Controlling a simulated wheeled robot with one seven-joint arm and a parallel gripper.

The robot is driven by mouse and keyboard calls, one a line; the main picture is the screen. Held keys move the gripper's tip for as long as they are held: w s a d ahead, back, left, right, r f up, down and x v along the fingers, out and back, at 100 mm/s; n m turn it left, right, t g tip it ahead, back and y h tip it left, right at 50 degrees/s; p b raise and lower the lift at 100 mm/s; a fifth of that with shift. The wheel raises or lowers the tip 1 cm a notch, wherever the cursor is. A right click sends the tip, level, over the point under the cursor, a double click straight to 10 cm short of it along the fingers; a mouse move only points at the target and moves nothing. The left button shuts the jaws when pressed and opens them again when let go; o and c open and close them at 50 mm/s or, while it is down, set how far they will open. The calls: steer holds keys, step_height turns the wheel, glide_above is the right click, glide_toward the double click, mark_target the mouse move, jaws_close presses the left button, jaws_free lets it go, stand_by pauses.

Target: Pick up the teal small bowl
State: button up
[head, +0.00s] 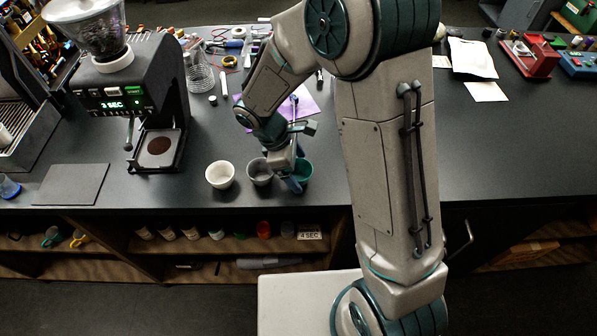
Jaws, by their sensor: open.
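The teal small bowl (303,171) stands on the dark counter near its front edge, at the right end of a row of three small bowls. My gripper (292,180) is low over the counter at the left side of the teal bowl, with its fingers partly in front of it. The gripper is open. My wrist and fingers hide part of the bowl, and I cannot tell whether a finger touches it or reaches inside it.
A grey bowl (260,172) sits just left of my gripper, and a white bowl (220,175) is left of that. A coffee grinder (150,100) stands at the left, near a dark mat (70,184). A purple sheet (312,108) and tools lie behind.

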steer(key=shift+s+d+f, duration=0.1)
steer(key=shift+d+f, duration=0.15)
steer(key=shift+f, duration=0.4)
steer(key=c, duration=1.1)
steer(key=shift+r, duration=0.1)
